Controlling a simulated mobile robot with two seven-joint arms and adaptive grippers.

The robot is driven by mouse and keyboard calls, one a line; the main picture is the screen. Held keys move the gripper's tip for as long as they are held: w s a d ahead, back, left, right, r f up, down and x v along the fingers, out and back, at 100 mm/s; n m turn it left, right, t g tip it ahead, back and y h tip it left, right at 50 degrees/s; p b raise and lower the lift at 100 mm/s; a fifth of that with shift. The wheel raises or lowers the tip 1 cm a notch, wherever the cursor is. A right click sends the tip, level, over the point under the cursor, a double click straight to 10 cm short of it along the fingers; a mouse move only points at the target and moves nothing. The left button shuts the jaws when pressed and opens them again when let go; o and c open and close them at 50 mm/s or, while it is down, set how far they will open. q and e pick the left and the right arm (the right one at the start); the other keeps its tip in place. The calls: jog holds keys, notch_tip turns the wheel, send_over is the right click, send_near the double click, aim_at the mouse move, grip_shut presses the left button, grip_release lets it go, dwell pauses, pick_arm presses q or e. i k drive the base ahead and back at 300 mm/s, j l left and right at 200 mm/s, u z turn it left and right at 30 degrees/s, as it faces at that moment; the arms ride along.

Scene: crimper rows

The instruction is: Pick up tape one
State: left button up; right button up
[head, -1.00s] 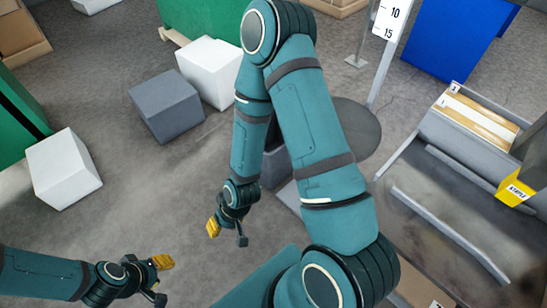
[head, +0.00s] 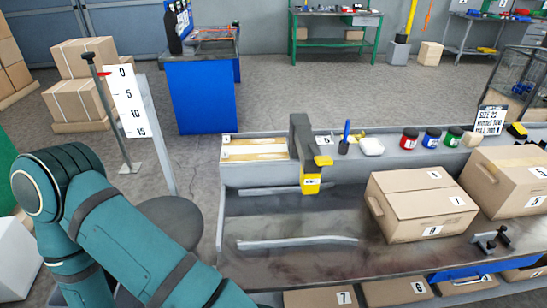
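I cannot identify tape one for certain in the head view. A flat cream and tan box (head: 255,150) with small number labels lies at the left end of the bench's rear ledge. A small yellow item (head: 358,138) lies on that ledge beside a white lump (head: 372,147); its kind is too small to tell. A yellow labelled block (head: 311,182) is at the lower end of a grey upright post. Part of one of my teal arms fills the lower left. Neither of my grippers is in view.
The grey bench (head: 290,205) has bare room at its left and middle. A carton (head: 425,205) and another carton (head: 515,180) stand on its right. Red (head: 409,139), blue (head: 432,138) and green (head: 453,137) jars stand behind. A scale post (head: 159,140) stands left.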

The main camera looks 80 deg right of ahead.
aim_at(278, 155)
jog(key=z, duration=3.9)
